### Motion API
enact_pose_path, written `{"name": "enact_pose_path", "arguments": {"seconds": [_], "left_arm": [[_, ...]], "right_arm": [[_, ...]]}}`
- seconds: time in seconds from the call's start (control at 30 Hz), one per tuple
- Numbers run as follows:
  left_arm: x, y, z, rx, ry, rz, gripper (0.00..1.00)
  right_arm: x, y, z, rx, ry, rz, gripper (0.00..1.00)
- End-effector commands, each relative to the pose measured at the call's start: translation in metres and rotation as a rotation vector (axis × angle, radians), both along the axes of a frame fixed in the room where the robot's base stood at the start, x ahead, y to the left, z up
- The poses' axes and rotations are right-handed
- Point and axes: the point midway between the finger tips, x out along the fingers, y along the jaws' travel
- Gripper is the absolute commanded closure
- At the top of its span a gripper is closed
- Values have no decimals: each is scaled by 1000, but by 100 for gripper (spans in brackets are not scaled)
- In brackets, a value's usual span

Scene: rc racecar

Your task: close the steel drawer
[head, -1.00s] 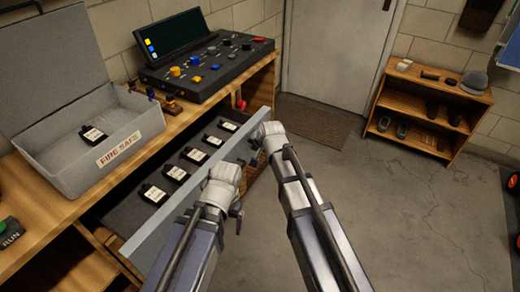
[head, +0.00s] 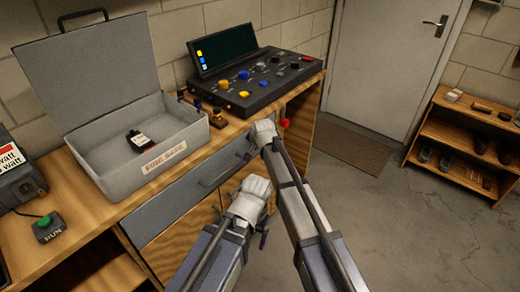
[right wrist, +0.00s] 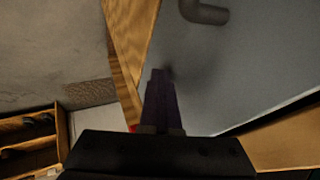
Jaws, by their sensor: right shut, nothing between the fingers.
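The steel drawer (head: 190,198) is a grey panel under the wooden workbench top. Its front looks in line with the cabinet face, and no drawer interior shows in the head view. Its bar handle (head: 225,170) also shows at the top of the right wrist view (right wrist: 205,10). My right gripper (head: 259,140) is at the right end of the drawer front. In the right wrist view its fingers (right wrist: 160,85) are shut and empty, with the tips at or very near the steel face.
An open grey fire-safe box (head: 100,170) holding a black labelled item stands on the bench (head: 75,228). A control console (head: 260,85) is behind it at right. A green-button box (head: 47,228) is at left. The floor (head: 400,220) at right is clear, before a shelf (head: 450,140).

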Motion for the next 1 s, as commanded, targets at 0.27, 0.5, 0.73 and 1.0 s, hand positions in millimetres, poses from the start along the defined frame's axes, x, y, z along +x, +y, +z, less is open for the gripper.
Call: {"name": "enact_pose_path", "arguments": {"seconds": [0.27, 0.5, 0.73, 1.0], "left_arm": [[0, 0, 0, 0, 0, 0, 12], [0, 0, 0, 0, 0, 0, 12], [0, 0, 0, 0, 0, 0, 12], [0, 0, 1, 0, 0, 0, 12]], "right_arm": [[3, 5, 0, 3, -3, 2, 100], [5, 6, 1, 5, -5, 3, 100], [1, 3, 1, 5, -5, 3, 100], [-21, -26, 1, 2, 1, -1, 100]]}}
